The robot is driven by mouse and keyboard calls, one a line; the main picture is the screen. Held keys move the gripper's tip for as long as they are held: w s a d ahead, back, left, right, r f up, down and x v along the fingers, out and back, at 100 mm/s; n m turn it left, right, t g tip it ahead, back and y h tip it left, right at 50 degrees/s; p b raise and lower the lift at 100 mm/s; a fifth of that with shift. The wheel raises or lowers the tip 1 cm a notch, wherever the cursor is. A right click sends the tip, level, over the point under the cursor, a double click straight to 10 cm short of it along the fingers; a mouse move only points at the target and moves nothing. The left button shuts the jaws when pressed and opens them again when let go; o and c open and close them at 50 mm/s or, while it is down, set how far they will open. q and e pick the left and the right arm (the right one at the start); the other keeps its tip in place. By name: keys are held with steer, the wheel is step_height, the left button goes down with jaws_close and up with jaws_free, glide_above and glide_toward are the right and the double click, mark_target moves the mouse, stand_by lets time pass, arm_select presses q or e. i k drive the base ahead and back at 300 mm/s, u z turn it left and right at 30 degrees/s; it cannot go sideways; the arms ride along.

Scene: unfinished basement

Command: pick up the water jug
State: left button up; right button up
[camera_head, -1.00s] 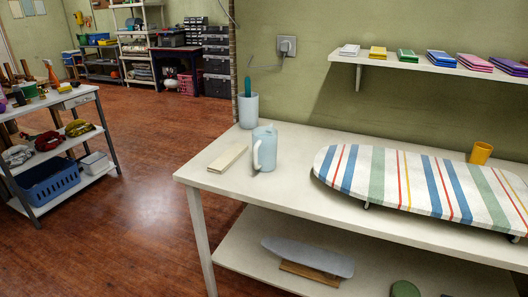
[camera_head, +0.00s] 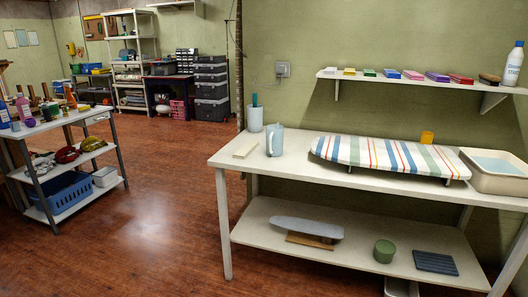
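The water jug (camera_head: 275,141) is a light blue-grey pitcher with its handle on the left side. It stands upright on the left part of a white table (camera_head: 228,161). A pale flat block (camera_head: 245,148) lies to its left, and a light blue cup with a dark green item in it (camera_head: 255,119) stands behind it. The jug is in plain view and nothing touches it from above. Neither of my grippers shows in the head view.
A striped ironing board (camera_head: 385,156) and a beige basin (camera_head: 484,180) fill the table's right part. A wall shelf (camera_head: 420,84) hangs above. The lower shelf (camera_head: 262,233) holds several items. A cart (camera_head: 42,132) stands at left. Red-brown floor (camera_head: 165,215) between is clear.

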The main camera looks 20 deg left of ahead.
mark_target(275, 133)
steer(key=u, duration=0.9)
steer(key=i, duration=1.55)
steer(key=z, duration=0.45)
